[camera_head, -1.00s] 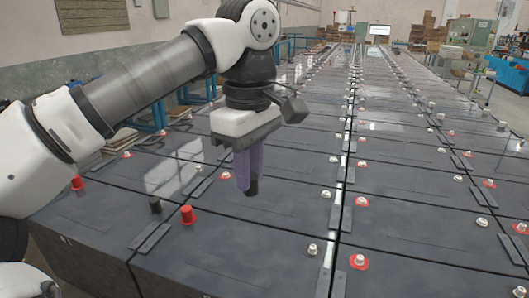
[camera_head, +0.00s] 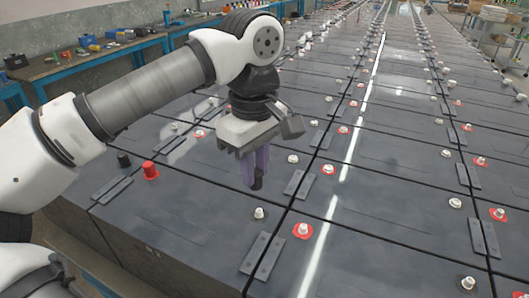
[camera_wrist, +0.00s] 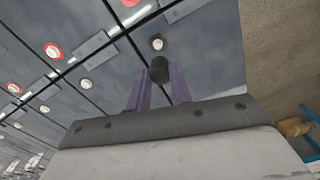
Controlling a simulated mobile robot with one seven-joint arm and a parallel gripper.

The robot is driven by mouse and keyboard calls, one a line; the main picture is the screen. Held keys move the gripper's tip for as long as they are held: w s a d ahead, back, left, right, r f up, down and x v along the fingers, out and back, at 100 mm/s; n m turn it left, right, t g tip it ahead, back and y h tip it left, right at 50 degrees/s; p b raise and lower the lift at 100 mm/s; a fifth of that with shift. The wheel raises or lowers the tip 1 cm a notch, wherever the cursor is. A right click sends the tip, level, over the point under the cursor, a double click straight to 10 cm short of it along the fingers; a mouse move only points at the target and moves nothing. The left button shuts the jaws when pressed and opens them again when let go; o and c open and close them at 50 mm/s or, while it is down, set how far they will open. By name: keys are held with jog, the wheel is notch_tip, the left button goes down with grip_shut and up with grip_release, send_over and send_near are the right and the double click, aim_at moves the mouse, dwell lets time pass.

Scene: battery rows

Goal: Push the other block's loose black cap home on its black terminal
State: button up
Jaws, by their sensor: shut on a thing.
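My gripper (camera_head: 256,180) has purple fingers shut on a black cap (camera_wrist: 159,69), held out beyond the fingertips in the wrist view. In the head view this cap (camera_head: 257,184) is a small dark end at the fingertips, apparently above the block tops. A bare pale terminal with a dark base (camera_head: 259,213) stands just below it in the picture; a similar terminal (camera_wrist: 157,43) shows just beyond the cap in the wrist view. Another black cap (camera_head: 124,160) and a red cap (camera_head: 150,171) stand upright on blocks at the left.
Dark battery blocks in long rows fill the floor. Bare pale terminals with red bases (camera_head: 303,231) and flat grey link plates (camera_head: 263,255) stand near the gripper. A workbench (camera_head: 85,62) with small items runs along the back left wall.

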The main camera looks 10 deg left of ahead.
jog(key=shift+d+f, duration=0.3)
jog(key=shift+f, duration=0.05)
jog(key=b, duration=0.3)
send_over(259, 210)
jog(key=shift+f, duration=2.1)
jog(key=shift+f+b, duration=1.45)
dwell(0.7)
jog(key=o, duration=1.5)
jog(key=shift+r, duration=0.1)
jog(key=shift+r+p, duration=2.6)
jog(key=shift+r, duration=0.85)
